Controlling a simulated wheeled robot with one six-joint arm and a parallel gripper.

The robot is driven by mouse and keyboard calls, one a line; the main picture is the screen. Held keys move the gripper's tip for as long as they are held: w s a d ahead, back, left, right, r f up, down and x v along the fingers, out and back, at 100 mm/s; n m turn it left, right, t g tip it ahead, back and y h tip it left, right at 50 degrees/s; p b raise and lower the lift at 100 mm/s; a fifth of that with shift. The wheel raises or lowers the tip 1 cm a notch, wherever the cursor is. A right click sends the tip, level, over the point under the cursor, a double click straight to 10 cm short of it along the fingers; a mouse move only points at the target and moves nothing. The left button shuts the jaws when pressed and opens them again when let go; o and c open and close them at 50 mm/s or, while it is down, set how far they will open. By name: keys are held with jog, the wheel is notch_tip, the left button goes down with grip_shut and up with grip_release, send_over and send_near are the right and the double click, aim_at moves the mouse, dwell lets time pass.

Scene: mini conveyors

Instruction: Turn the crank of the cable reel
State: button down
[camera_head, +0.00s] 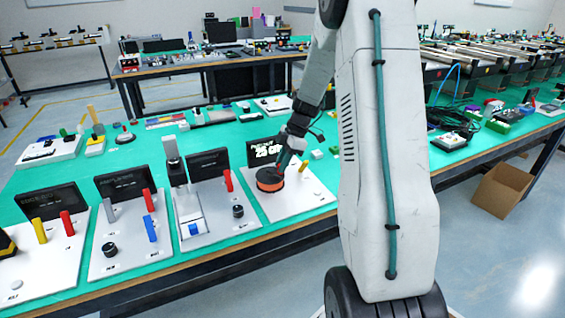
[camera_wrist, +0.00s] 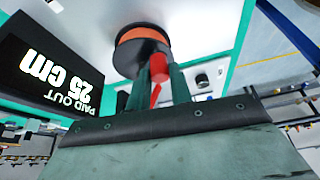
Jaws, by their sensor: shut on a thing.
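The cable reel (camera_head: 270,179) is a round black drum with an orange band, set on a white board (camera_head: 310,197) on the green bench. It also shows near the top of the wrist view (camera_wrist: 142,48). Its crank has a red handle (camera_wrist: 158,68) at the reel's edge. My gripper (camera_wrist: 158,80) has its two dark green fingers on either side of the handle and is shut on it. In the head view my gripper (camera_head: 284,160) is at the reel's back right edge. The display (camera_wrist: 50,65) beside the reel reads "PAID OUT 25 cm", upside down in the wrist view.
To the left are boards with a blue-and-white device (camera_head: 188,215), red levers (camera_head: 148,200), a blue lever (camera_head: 150,228) and dark screens (camera_head: 122,180). A yellow lever (camera_head: 304,165) and a small white block are close to the reel. A cardboard box (camera_head: 502,190) is on the floor at right.

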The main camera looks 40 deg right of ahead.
jog(key=c, duration=1.3)
grip_release()
jog(key=shift+o, duration=0.2)
jog(key=v, duration=0.7)
jog(key=shift+d+r, duration=0.15)
jog(key=shift+r, duration=0.2)
